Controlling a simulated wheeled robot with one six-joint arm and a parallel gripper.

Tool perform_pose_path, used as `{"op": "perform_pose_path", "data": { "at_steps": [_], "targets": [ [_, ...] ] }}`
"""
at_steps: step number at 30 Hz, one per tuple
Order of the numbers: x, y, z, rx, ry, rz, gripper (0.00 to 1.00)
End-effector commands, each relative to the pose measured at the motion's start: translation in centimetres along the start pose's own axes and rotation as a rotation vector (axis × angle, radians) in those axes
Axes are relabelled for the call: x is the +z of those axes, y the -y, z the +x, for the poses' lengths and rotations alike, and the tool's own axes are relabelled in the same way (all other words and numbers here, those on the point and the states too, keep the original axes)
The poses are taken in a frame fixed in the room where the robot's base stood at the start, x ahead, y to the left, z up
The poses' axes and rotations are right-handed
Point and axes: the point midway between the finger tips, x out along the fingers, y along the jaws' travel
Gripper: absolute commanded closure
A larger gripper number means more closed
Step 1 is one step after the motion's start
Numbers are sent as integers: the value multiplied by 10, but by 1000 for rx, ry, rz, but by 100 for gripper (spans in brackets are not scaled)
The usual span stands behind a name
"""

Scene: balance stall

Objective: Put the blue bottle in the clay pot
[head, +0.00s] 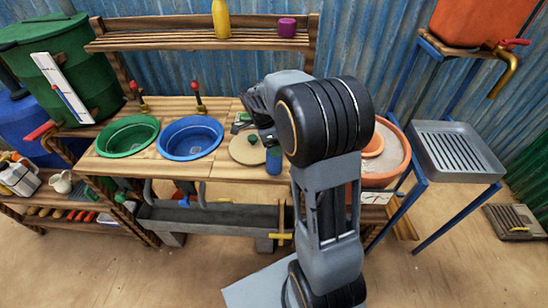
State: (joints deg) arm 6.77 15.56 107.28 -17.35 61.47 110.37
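A small blue bottle (273,161) stands upright at the front right of the wooden counter, just left of my arm. Its upper part is close under my wrist, and I cannot tell whether anything touches it. My gripper (243,124) hangs above the counter, to the upper left of the bottle. Its fingers are small and partly hidden, so I cannot see whether they are open. The clay pot (398,166), wide and orange-brown, is right of my arm, which hides its left side. A smaller orange round thing (374,147) shows inside its rim.
A round tan board (246,152) lies beside the bottle. Green (127,151) and blue (189,155) basins sit left on the counter. A shelf (150,42) behind holds a yellow bottle (221,20) and purple cup (287,27). A grey sink (455,180) stands right of the pot.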

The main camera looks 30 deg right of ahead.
Motion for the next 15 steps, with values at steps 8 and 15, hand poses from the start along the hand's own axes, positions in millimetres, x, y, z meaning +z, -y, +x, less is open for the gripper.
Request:
{"op": "perform_pose_path", "data": {
  "at_steps": [8, 15],
  "targets": [
    [0, 0, 0, 0, 0, 0, 65],
    [0, 0, 0, 0, 0, 0, 88]
  ]
}}
